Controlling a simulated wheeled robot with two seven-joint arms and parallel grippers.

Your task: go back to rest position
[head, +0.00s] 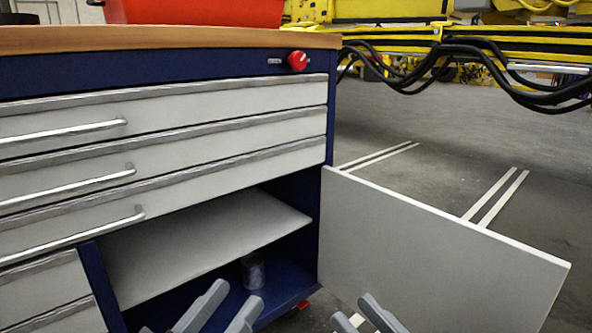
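My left gripper (238,296) shows at the bottom edge, in front of the open cabinet compartment. Its two grey fingers stand apart with nothing seen between them. My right gripper (352,309) shows at the bottom edge, in front of the lower left part of the open door. Its fingers are also apart with nothing seen between them. Both arms are mostly out of the picture.
A blue workbench cabinet (180,68) with grey drawers fills the left. Its door (430,250) stands open to the right. Inside are a shelf (205,240) and a dark can (253,272) on the floor. A red box (195,10) sits on top. Open floor lies right, behind the door.

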